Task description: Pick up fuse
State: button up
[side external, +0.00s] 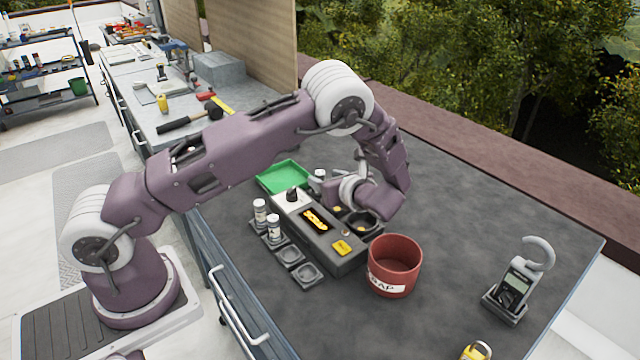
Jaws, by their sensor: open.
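Two white cylinders with grey bands, which look like fuses, stand upright in small dark square holders left of a grey control box: one fuse (260,211) and a nearer fuse (274,229). A third pale cylinder (320,176) shows behind the box, partly hidden by my wrist. My gripper (338,199) is over the far right side of the grey box (325,240), to the right of the two fuses and apart from them. Its jaws are open, though the fingertips are small and partly hidden. I cannot tell whether anything is between them.
A green tray (284,178) lies behind the box. A red bin (394,266) stands in front right of it. Empty dark holders (307,274) sit at the box's left. A clamp meter (516,283) and a yellow padlock (475,351) are at the right. The right tabletop is mostly clear.

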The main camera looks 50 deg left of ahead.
aim_at(316, 176)
jog(key=x, duration=0.7)
jog(key=shift+w+a+f, duration=0.1)
jog(key=shift+w+f, duration=0.05)
jog(key=shift+f, duration=0.35)
grip_shut()
